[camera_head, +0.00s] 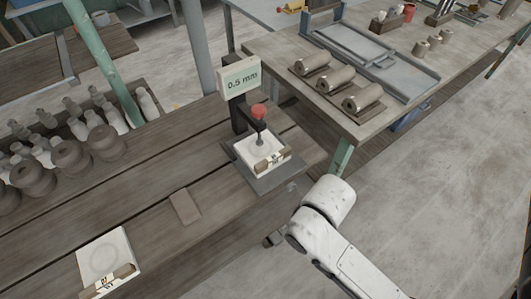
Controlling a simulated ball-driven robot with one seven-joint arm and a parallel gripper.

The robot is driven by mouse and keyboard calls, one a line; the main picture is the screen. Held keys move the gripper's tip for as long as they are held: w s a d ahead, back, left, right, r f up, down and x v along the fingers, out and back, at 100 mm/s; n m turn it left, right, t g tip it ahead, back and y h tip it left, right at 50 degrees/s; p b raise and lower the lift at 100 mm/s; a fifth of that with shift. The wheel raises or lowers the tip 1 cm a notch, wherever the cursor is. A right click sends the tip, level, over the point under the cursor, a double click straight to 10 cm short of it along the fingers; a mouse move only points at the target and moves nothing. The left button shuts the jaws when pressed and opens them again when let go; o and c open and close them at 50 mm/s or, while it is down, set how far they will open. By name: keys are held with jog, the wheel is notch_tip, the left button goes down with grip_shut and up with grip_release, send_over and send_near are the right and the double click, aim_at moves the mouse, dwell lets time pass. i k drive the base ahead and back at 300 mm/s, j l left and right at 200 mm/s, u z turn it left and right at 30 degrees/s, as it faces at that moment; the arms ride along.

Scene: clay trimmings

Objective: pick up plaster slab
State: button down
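A white plaster slab (108,250) with a faint round mark lies on the wooden bench at the lower left. A brown holder with a dark-marked label is at its front edge. A second white slab (248,150) sits on the grey base of a gauge, under its probe, with a similar brown piece at its front. My white arm reaches in from the lower right. The arm hides most of the gripper.
The gauge has a red knob (259,111) and a display (240,78) reading 0.5 mm. A small brown block (185,206) lies between the slabs. Grey bottles and dark round pieces (72,158) crowd the left. A table (400,110) with metal cylinders stands behind.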

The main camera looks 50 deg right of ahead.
aim_at(262, 148)
jog(key=k+l+u, duration=0.15)
jog(key=l+u, duration=0.2)
jog(key=k+l+u, duration=0.2)
jog(key=u, duration=0.2)
jog(key=k+l+u, duration=0.35)
jog(key=i+j, duration=0.05)
jog(key=i, duration=0.05)
